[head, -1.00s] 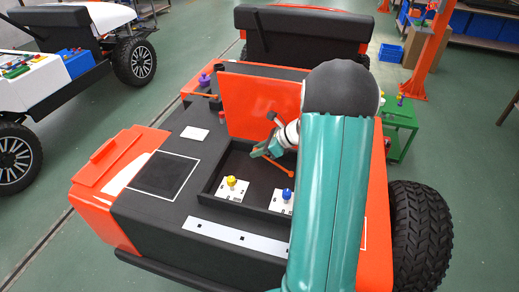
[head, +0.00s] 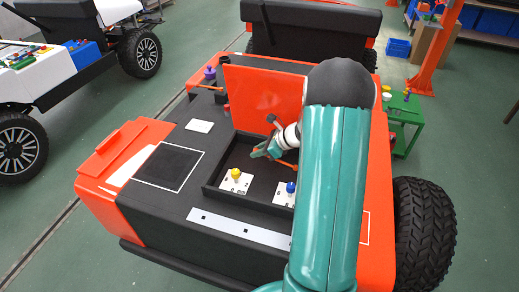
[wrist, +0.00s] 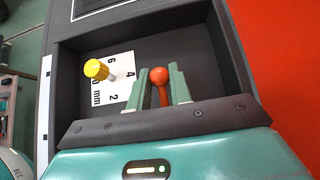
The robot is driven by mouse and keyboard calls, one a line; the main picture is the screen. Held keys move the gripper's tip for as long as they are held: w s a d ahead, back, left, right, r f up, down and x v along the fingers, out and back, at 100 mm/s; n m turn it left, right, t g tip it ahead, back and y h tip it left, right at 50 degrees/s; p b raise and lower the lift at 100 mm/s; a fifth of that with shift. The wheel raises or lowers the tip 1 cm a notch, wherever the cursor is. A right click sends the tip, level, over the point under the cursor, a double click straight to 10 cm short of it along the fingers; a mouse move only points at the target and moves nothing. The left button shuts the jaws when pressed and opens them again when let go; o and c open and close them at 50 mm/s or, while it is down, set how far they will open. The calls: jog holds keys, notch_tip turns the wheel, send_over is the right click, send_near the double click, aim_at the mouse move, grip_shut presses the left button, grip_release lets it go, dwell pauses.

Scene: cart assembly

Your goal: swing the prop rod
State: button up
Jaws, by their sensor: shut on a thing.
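The prop rod appears to be the thin orange rod (head: 287,164) in the open bay of the cart, in front of the upright orange lid (head: 262,100). My arm hides part of it in the head view. My gripper (head: 263,150) reaches into the bay from the right. In the wrist view, my gripper's green fingers (wrist: 155,88) are shut around a red-orange ball-ended rod (wrist: 159,76). The ball sticks out between the fingertips. The rod's far end and its pivot cannot be made out.
On the bay floor, a yellow knob (head: 235,174) and a blue knob (head: 291,187) stand on white plates. A green stand (head: 407,115) is beyond the cart's right side.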

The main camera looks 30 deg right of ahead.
jog(key=shift+w+a+f, duration=0.1)
jog(key=shift+f, duration=1)
jog(key=shift+w+a+f, duration=0.1)
jog(key=shift+f, duration=0.95)
jog(key=o, duration=0.8)
jog(key=shift+o, duration=0.2)
jog(key=v, duration=1.3)
jog(key=shift+s+d+r, duration=0.15)
jog(key=shift+s+r, duration=0.1)
